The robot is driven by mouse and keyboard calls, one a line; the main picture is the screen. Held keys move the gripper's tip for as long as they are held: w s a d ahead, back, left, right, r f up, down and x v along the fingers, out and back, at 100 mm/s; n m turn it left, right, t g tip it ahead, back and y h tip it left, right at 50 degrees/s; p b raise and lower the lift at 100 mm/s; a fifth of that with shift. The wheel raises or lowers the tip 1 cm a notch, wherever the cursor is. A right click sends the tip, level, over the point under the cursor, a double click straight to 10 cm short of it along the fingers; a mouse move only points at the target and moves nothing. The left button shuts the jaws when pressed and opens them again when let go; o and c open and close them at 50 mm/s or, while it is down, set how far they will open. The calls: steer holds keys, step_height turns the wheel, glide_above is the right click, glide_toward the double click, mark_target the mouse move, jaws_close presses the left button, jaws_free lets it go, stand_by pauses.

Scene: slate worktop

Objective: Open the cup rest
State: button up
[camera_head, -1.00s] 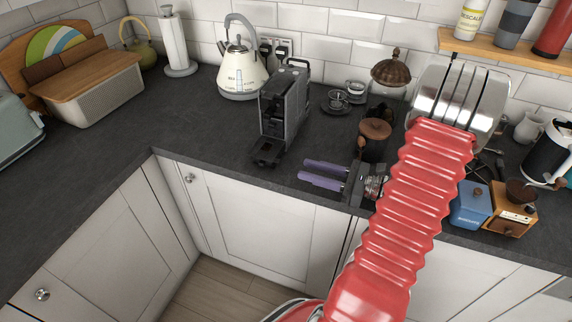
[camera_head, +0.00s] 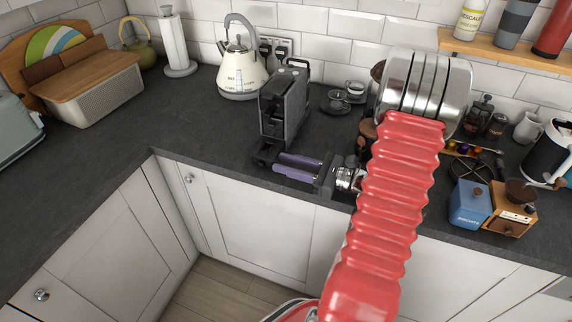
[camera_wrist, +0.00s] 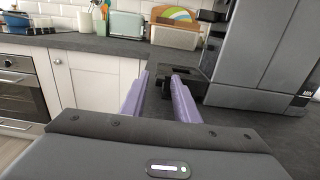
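The coffee machine (camera_head: 285,103) is dark grey and upright on the worktop. Its cup rest (camera_head: 263,151) is a low black platform at the front base. In the wrist view, the machine (camera_wrist: 262,55) fills the right side and the cup rest (camera_wrist: 194,76) reaches left from it. My gripper (camera_head: 278,162) has two purple fingers apart, with their tips right by the cup rest. In the wrist view, a dark part of the cup rest shows beside and partly behind the right finger of my gripper (camera_wrist: 160,76). I cannot tell whether they touch. Nothing is held between the fingers.
A kettle (camera_head: 241,68) stands behind the machine. Cups (camera_head: 338,100) stand to its right. A blue box (camera_head: 469,204) and a wooden grinder (camera_head: 509,213) are at the right. The worktop left of the machine is clear, and the worktop's front edge (camera_head: 240,181) runs close below the gripper.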

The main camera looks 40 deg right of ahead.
jaws_close()
stand_by(0.3)
steer(key=shift+a, duration=0.3)
steer(key=shift+d, duration=0.1)
